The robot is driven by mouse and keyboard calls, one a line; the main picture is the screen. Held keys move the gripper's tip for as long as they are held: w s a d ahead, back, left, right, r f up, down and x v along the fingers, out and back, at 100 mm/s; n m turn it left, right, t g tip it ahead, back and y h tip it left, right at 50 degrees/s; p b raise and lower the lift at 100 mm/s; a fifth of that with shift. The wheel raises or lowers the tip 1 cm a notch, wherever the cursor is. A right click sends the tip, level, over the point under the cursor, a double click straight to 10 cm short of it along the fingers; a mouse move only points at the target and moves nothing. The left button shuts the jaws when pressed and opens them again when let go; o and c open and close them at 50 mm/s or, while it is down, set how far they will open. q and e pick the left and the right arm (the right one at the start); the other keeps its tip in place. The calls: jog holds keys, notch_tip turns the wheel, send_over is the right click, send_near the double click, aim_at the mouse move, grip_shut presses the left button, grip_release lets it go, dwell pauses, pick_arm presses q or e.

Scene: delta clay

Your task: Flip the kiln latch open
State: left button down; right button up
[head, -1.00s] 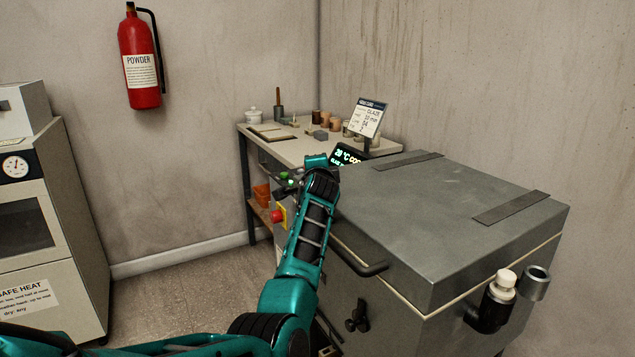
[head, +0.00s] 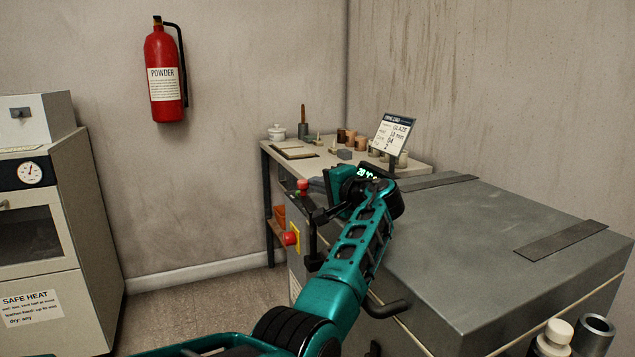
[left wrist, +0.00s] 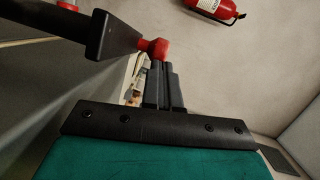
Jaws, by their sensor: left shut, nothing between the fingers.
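The grey kiln (head: 470,230) stands at the right with its lid down. A black tapered part with a red knob (left wrist: 155,47), probably the latch lever, fills the upper left of the left wrist view. A small red knob (head: 303,186) also shows beside the kiln's far left edge in the head view. My left gripper (head: 318,214) is over that edge, shut and empty. Its fingertips (left wrist: 160,66) lie just below the red knob in the wrist view; I cannot tell whether they touch. My arm hides part of the kiln's front. My right gripper is not in view.
A red stop button on yellow (head: 290,238) and a black lid handle (head: 385,308) are near my left arm. A bench (head: 310,165) with pots stands behind. An oven cabinet (head: 50,240) is at left. The floor (head: 200,295) between is clear.

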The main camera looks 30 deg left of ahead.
pick_arm(q)
jog(key=shift+s+a, duration=0.15)
jog(key=shift+a, duration=0.25)
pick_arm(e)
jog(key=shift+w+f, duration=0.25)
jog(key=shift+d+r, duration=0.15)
